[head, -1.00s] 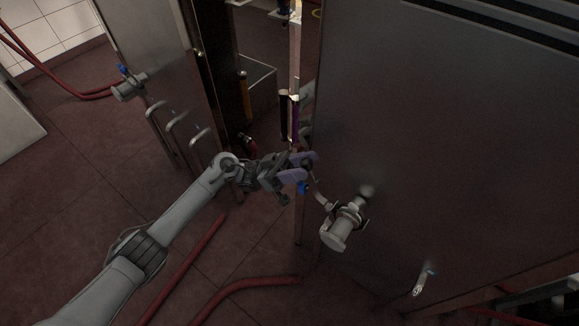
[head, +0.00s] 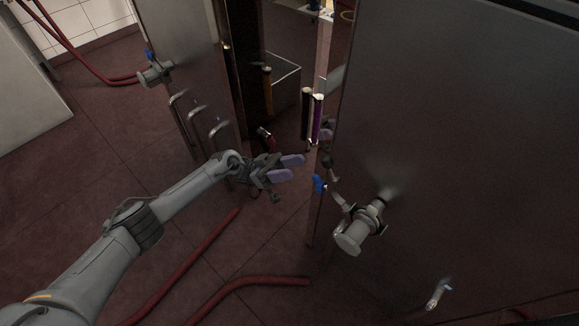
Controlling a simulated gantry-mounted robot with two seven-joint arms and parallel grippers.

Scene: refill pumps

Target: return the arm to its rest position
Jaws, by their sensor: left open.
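My left gripper (head: 288,168) is in the middle of the head view, its arm coming in from the lower left. Its two purple finger pads are apart with nothing between them. It hangs in front of the gap between two metal cabinets, left of the blue valve handle (head: 319,184) and not touching it. My right gripper is not in view.
A large metal cabinet (head: 460,150) fills the right, with a protruding pipe fitting (head: 355,232). Another cabinet (head: 185,55) stands left, with bent pipes. Purple (head: 318,118) and black cylinders stand in the gap. A red hose (head: 185,268) lies on the tiled floor.

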